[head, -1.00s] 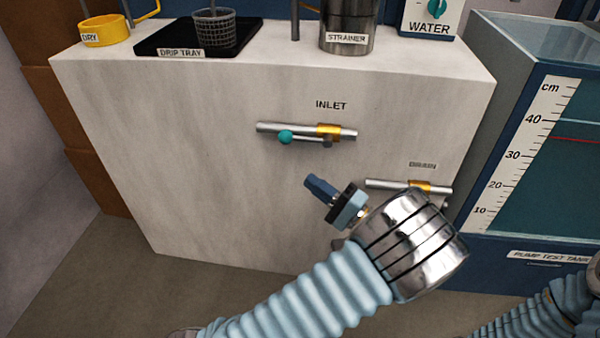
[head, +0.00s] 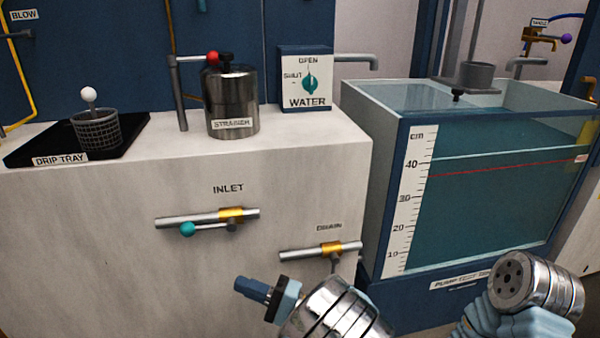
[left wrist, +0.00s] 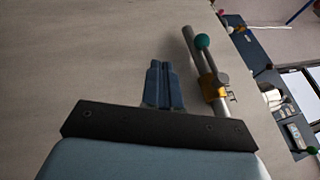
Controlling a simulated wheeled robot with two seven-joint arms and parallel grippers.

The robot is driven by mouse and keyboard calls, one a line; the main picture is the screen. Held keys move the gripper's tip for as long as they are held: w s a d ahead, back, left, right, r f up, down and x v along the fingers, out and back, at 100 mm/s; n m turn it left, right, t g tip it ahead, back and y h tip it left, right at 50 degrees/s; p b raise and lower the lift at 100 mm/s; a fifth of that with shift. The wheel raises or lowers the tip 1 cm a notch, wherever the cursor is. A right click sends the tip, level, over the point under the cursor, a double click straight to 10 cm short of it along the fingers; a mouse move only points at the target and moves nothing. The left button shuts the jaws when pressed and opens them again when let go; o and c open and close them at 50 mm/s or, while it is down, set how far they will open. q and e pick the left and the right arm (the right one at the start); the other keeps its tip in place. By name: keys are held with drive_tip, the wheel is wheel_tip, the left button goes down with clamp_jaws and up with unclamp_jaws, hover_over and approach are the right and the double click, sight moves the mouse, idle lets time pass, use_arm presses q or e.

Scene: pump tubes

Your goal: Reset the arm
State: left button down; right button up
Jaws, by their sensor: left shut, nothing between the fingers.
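My left gripper (head: 254,289) is in front of the white cabinet, below the inlet pipe and left of the drain pipe. Its blue fingers are shut with nothing between them, and they show closed together in the left wrist view (left wrist: 158,68). The inlet valve (head: 230,215) has a lever with a teal knob lying along the pipe; it also shows in the left wrist view (left wrist: 208,72), right of the fingers and apart from them. The drain valve (head: 330,249) is partly hidden at its lower end. On the right, a metal wrist end of my right arm shows, but no right fingers.
The cabinet top holds a drip tray (head: 28,150) with a mesh basket (head: 98,133), a strainer (head: 232,108) and a water switch box (head: 304,62). The pump test tank (head: 490,195) stands to the right. The cabinet front left of my gripper is clear.

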use_arm(q)
drive_tip(key=s+a+f+m+g+h, duration=0.1)
drive_tip(key=s+a+f+g+h, duration=0.2)
drive_tip(key=f, duration=0.4)
drive_tip(key=s+a+f+m+g+h, duration=0.1)
drive_tip(key=s+a+f+g+h, duration=0.15)
drive_tip(key=a+f, duration=0.4)
drive_tip(key=s+d+f+n+g+h+p, duration=0.1)
drive_tip(key=s+d+f+g+h, duration=0.2)
drive_tip(key=s+f+h, duration=0.75)
drive_tip(key=s+d+f+n+h, duration=0.35)
drive_tip(key=d+f+h, duration=0.2)
drive_tip(key=d, duration=0.25)
drive_tip(key=shift+w+d+n+t+h+p, duration=0.2)
drive_tip(key=shift+w+d+n+t+h, duration=0.3)
drive_tip(key=shift+t, duration=0.45)
drive_tip(key=shift+w+d+n+t+h+p, duration=0.3)
drive_tip(key=shift+w+n+t+h, duration=0.35)
drive_tip(key=shift+t, duration=0.3)
drive_tip(key=shift+w+d+n+t+h+p, duration=0.15)
drive_tip(key=shift+w+d+n+t+h, duration=0.4)
drive_tip(key=shift+t, duration=0.4)
drive_tip(key=shift+w+a, duration=0.1)
drive_tip(key=shift+a, duration=0.05)
